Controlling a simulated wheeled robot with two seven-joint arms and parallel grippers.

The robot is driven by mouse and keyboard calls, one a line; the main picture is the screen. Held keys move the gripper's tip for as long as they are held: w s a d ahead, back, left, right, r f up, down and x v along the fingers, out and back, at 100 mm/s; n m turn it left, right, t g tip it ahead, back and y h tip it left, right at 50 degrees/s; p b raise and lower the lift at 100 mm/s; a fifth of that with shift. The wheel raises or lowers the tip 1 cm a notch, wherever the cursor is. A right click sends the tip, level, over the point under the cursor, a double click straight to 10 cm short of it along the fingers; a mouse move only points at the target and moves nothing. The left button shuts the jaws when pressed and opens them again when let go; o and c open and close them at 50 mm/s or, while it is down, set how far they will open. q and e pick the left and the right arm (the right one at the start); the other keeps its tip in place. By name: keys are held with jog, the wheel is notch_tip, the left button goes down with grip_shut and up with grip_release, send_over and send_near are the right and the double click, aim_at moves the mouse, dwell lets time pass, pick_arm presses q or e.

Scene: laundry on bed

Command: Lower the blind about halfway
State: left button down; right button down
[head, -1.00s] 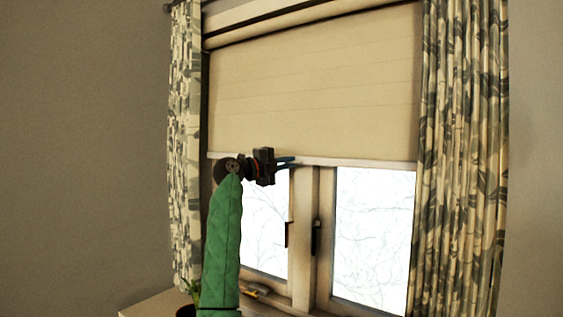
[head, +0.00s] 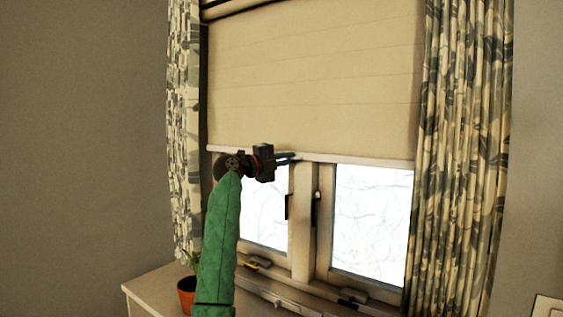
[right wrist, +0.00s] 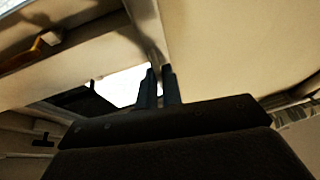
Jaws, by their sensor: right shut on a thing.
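The cream blind (head: 310,80) hangs over the upper part of the window, with its pale bottom bar (head: 360,160) just above the window handles. My right gripper (head: 287,158) is shut on the bottom bar, a little left of its middle. The green-sleeved right arm reaches up to it from below. In the right wrist view the dark fingers (right wrist: 159,88) are close together at the end of the bar's visible strip (right wrist: 146,25), with blind fabric (right wrist: 225,45) to the right. The exact contact is hard to see. My left gripper is not in view.
Patterned curtains hang at the left (head: 184,130) and right (head: 465,150). Two dark window handles (head: 316,208) are below the bar.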

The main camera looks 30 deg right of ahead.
jog(key=c, duration=1.6)
grip_release()
jog(key=shift+s, duration=0.2)
